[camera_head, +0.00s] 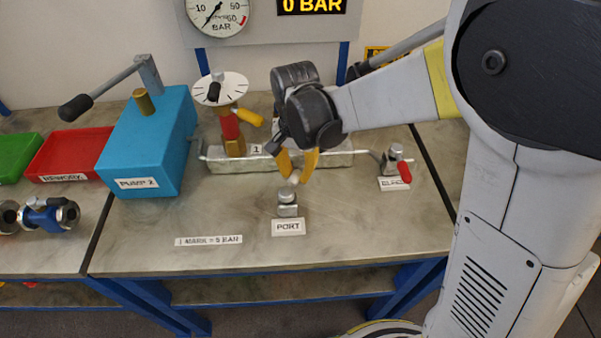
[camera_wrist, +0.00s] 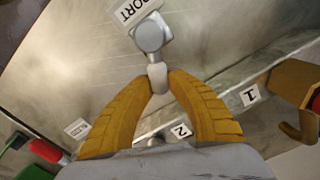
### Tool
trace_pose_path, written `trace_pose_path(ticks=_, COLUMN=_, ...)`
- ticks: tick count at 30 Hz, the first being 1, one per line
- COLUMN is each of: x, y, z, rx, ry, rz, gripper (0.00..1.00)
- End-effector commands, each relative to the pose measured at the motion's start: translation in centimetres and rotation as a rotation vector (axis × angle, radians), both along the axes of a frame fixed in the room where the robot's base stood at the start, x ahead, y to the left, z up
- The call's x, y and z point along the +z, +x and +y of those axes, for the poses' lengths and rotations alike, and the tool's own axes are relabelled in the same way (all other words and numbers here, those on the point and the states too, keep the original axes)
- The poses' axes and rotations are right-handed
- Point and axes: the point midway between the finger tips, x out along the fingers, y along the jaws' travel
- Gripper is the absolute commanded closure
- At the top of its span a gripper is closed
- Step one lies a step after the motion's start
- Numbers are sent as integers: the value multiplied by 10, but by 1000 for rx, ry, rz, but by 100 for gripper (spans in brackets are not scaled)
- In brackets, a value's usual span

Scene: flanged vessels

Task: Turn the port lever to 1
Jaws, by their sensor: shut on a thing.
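The port valve (camera_head: 287,204) stands on the bench behind its PORT label (camera_head: 288,227). It also shows in the wrist view (camera_wrist: 150,35). Its short grey lever (camera_wrist: 158,77) points away from the label toward the metal trough. In the wrist view the lever lines up nearer the label 2 (camera_wrist: 181,131) than the label 1 (camera_wrist: 250,95). The label 1 also shows in the head view (camera_head: 256,149). My gripper (camera_head: 297,178) has its yellow fingers shut on the lever's end, which they partly hide. The arm hides the label 2 in the head view.
A gauge column with a yellow handle (camera_head: 247,117) stands left of my gripper. The bleed valve with a red lever (camera_head: 404,172) is to the right. The blue PUMP 2 box (camera_head: 150,150) is farther left.

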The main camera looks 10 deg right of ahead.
Motion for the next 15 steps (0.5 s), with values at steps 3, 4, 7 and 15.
trace_pose_path(ticks=3, x=0, y=2, z=4, rx=67, ry=0, rz=1, gripper=100)
trace_pose_path(ticks=4, x=0, y=2, z=5, rx=83, ry=0, rz=1, gripper=100)
trace_pose_path(ticks=7, x=0, y=3, z=8, rx=125, ry=0, rz=1, gripper=100)
trace_pose_path(ticks=15, x=-1, y=4, z=11, rx=180, ry=1, rz=0, gripper=100)
